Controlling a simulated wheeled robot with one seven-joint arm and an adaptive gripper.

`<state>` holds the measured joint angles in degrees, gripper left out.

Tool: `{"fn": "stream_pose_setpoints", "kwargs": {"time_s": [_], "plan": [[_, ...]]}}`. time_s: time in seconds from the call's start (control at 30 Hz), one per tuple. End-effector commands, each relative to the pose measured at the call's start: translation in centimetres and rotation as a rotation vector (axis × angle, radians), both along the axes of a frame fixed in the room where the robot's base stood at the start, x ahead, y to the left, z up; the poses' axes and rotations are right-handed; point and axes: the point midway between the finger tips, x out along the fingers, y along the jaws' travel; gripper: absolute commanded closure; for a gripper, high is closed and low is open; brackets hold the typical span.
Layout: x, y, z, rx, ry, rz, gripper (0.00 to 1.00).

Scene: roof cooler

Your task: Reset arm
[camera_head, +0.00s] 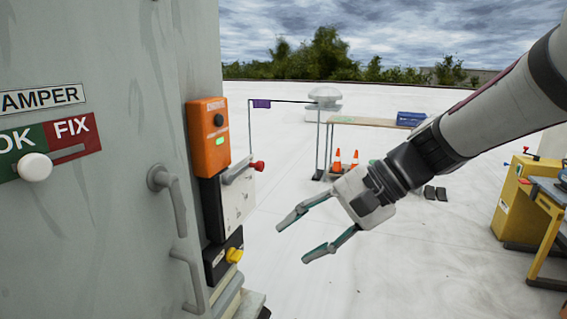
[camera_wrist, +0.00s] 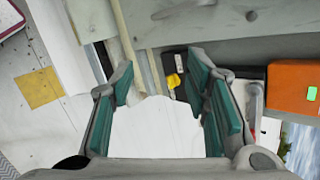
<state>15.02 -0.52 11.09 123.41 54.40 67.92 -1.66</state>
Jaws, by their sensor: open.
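My gripper (camera_head: 292,240) is open and empty in the head view. It hangs in free air to the right of the grey cabinet (camera_head: 110,240), with its fingers pointing left and a little down. In the wrist view my gripper (camera_wrist: 165,105) shows two teal-padded fingers spread wide, with nothing between them. My arm reaches in from the upper right.
The cabinet carries an orange box (camera_head: 209,140) with a green light, a red-knobbed lever (camera_head: 240,170), a yellow knob (camera_head: 234,255) and grey handles (camera_head: 170,195). A table (camera_head: 365,122), cones (camera_head: 337,161) and a yellow machine (camera_head: 515,200) stand beyond. White roof floor lies open between.

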Motion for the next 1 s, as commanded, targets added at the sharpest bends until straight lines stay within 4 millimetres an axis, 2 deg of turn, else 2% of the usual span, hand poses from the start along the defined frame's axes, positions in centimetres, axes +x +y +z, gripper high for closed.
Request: {"fn": "stream_pose_setpoints", "kwargs": {"time_s": [0.03,0.2,0.4,0.5,0.7,1.0], "plan": [[-2.1,-0.6,-0.1,-0.079,-0.035,0.033,0.57],[-7.8,-4.1,-1.2,-0.347,-0.146,0.130,0.57],[-13.2,-9.3,-2.0,-0.638,-0.292,0.226,0.57],[-15.0,-11.8,-2.2,-0.758,-0.361,0.263,0.57],[-17.0,-14.9,-2.5,-0.906,-0.450,0.308,0.57],[-17.3,-15.7,-2.5,-0.939,-0.468,0.317,0.57]]}}
